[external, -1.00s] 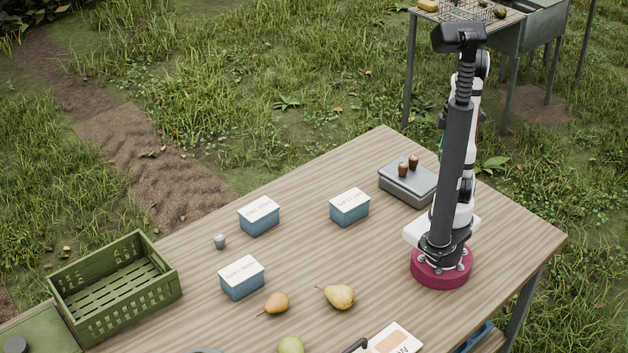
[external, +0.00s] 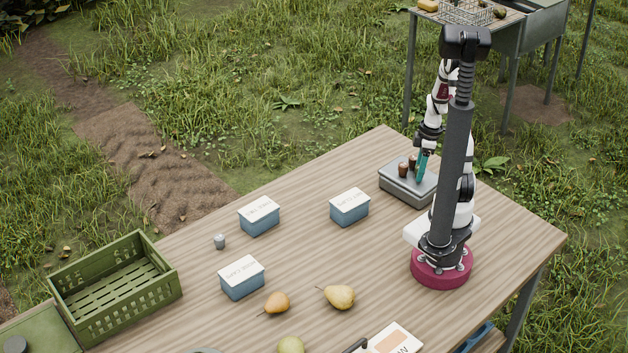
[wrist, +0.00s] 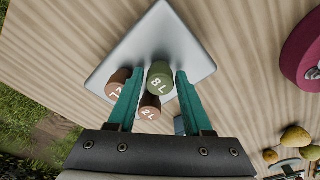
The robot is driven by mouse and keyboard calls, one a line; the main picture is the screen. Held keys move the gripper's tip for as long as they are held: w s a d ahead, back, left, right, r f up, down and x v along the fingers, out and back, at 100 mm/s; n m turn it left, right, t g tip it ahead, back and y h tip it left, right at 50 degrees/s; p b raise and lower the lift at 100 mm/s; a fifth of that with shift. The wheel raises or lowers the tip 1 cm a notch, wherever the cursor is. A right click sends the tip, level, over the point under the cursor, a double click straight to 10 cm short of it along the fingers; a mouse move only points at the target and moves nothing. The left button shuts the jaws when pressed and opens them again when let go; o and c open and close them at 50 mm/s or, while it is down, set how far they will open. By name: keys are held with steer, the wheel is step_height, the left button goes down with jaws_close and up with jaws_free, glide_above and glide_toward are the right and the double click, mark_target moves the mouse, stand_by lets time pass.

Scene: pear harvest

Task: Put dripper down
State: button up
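A green-capped dripper (wrist: 160,76) marked "8L" is upright between my gripper's teal fingertips in the wrist view. My gripper (wrist: 161,72) appears shut on it, with almost no gap on either side. In the external view my gripper (external: 422,165) points down over the grey box (external: 394,188) beside my base, and the green dripper cannot be made out there. Two brown drippers (external: 403,170) stand on the box just left of the fingers. In the wrist view they are a "2L" one (wrist: 150,107) and another (wrist: 118,82) partly behind the left finger. The green dripper's bottom is hidden.
Blue boxes with white labels (external: 349,207) stand left of the grey box. A small grey cup (external: 219,242), pears (external: 339,297) and a green crate (external: 117,290) are farther off. Bare wood lies between them. The table's back edge is close behind the grey box.

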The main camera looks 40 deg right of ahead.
steer(key=shift+r, duration=0.1)
step_height(320, 180, up, 12)
steer(key=s+d, duration=0.1)
steer(key=s+a+m, duration=0.3)
steer(key=a+m, duration=0.2)
steer(key=a, duration=0.2)
steer(key=s+a+r+m, duration=0.1)
steer(key=s+a+m, duration=0.3)
steer(key=a, duration=0.4)
steer(key=s+a+r+m+g, duration=0.1)
steer(key=s+a+m, duration=0.3)
steer(key=a, duration=0.3)
steer(key=shift+s+a+m+y, duration=0.15)
steer(key=shift+a+m+y, duration=0.25)
steer(key=shift+m, duration=0.4)
steer(key=shift+d, duration=0.1)
stand_by(4.2)
